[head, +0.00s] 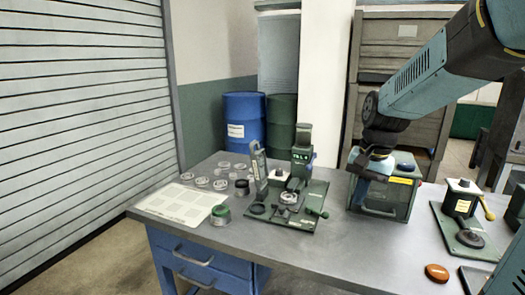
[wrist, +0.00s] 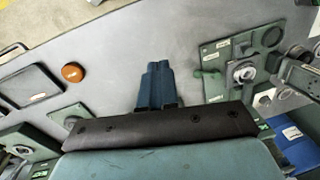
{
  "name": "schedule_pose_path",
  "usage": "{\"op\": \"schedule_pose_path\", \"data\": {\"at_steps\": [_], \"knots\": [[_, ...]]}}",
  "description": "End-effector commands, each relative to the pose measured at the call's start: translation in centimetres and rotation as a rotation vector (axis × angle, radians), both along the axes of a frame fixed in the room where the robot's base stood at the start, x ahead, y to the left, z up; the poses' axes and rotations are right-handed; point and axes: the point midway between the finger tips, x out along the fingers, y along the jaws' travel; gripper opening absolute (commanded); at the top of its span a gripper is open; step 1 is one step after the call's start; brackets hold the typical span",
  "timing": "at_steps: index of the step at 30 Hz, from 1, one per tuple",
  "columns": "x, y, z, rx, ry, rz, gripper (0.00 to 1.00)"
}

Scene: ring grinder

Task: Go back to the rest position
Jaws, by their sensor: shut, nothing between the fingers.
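My gripper (wrist: 157,66) shows in the wrist view with its two blue fingers together, empty, over bare grey bench. In the head view my arm comes in from the upper right, and its wrist end hangs in front of and above the green box with a handle (head: 381,208).
The workbench (head: 330,260) has clear room at its front middle. An orange disc (head: 437,273) lies near the front right. A green device with a yellow lever (head: 461,208) stands at the right. Several rings (head: 202,182) and a pale sheet (head: 180,204) lie at the left.

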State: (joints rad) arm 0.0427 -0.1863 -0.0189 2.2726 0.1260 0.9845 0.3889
Motion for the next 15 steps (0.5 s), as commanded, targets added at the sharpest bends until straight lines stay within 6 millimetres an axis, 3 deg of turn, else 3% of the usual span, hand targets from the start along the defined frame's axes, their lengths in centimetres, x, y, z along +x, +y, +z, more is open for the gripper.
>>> {"op": "schedule_pose_path", "data": {"at_steps": [6, 15], "knots": [[-4.1, 0.2, 3.0, -0.053, -0.133, 0.138, 0.00], [-9.6, 0.2, 5.4, -0.147, -0.299, 0.323, 0.00]]}}
